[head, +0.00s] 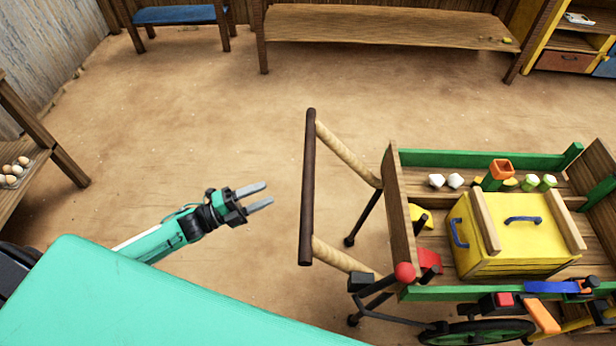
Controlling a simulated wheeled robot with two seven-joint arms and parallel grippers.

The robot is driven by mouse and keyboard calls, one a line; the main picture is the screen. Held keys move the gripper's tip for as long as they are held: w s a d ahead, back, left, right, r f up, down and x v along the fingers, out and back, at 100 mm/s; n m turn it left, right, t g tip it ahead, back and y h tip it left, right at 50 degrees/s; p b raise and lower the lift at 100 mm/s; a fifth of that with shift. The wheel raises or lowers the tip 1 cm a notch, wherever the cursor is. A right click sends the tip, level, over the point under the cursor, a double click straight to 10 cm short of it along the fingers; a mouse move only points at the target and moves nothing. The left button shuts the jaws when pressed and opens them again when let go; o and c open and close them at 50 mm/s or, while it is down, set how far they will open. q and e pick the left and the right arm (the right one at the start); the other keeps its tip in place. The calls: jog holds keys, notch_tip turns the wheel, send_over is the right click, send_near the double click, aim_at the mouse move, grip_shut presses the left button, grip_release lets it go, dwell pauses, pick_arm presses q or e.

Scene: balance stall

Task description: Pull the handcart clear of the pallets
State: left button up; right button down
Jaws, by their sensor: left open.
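The handcart (398,200) stands at the right, a wooden cart with green rails and a dark wheel at its near side. Its dark push bar (308,190) sticks out to the left on two pale wooden arms. On the cart are a yellow box (515,232) with blue handles, white pieces and small colored items. My left gripper (258,197) is open and empty, left of the push bar and apart from it, its fingers pointing right. My right gripper does not show. I cannot make out any pallets.
A wooden bench (390,25) and a blue-topped stool (175,15) stand at the back. A shelf with eggs (15,172) is at the left edge. A shelf unit with drawers (562,61) is at the top right. The sandy floor (190,110) between them is clear.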

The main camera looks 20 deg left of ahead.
aim_at(306, 176)
pick_arm(q)
jog(key=p+x, duration=0.2)
jog(key=x, duration=1)
jog(key=shift+w+d+r, duration=0.2)
jog(key=shift+w+d, duration=0.05)
jog(key=shift+d, duration=0.05)
jog(key=shift+w+d, duration=0.25)
jog(key=shift+d, duration=0.1)
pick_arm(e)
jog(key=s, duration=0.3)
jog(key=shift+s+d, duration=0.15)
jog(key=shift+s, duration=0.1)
